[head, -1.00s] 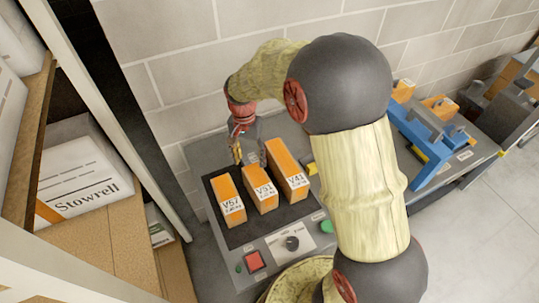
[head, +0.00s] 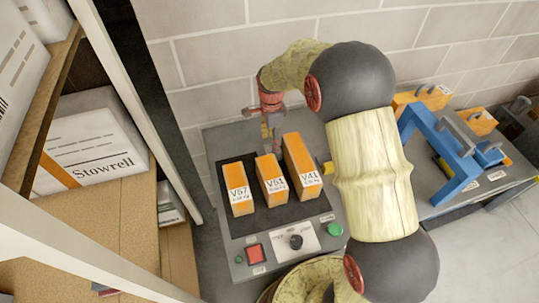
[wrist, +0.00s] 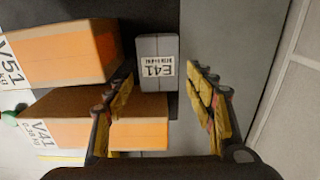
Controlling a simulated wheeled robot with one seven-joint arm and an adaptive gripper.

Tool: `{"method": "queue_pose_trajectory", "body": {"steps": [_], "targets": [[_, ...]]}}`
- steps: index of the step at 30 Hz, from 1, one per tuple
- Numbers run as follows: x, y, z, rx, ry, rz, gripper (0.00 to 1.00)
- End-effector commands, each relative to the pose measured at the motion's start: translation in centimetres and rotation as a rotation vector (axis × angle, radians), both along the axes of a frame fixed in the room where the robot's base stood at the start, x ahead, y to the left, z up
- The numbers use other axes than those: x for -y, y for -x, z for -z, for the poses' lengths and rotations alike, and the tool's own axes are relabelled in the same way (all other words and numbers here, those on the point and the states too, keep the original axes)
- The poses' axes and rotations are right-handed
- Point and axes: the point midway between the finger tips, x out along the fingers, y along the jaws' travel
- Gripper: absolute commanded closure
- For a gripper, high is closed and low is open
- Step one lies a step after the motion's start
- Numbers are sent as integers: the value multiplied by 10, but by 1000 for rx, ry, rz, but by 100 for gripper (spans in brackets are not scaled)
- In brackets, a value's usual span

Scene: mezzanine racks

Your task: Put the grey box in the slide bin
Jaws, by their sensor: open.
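The grey box (wrist: 157,47), with a white E41 label, lies at the top middle of the wrist view, beside the orange boxes. I cannot make it out in the head view, where the gripper and orange boxes cover that area. My gripper (wrist: 160,88) is open and empty, its yellow-padded fingers spread either side of the near end of the grey box. In the head view my gripper (head: 270,132) points down behind the orange boxes. I cannot identify the slide bin in either view.
Orange boxes V57 (head: 237,190), V51 (head: 271,180) and V41 (head: 302,168) stand on a dark mat on the grey bench. A control panel (head: 290,242) is in front. A blue stand (head: 440,155) is at right, racks at left, a block wall behind.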

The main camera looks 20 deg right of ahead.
Motion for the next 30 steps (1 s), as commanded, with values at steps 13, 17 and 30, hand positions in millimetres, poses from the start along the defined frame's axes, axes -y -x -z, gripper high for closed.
{"method": "queue_pose_trajectory", "body": {"steps": [13, 17, 30], "targets": [[-7, 3, 48, -2, 0, -1, 45], [-7, 2, 61, 0, 0, -1, 45], [-7, 2, 61, 1, 0, -1, 57]]}}
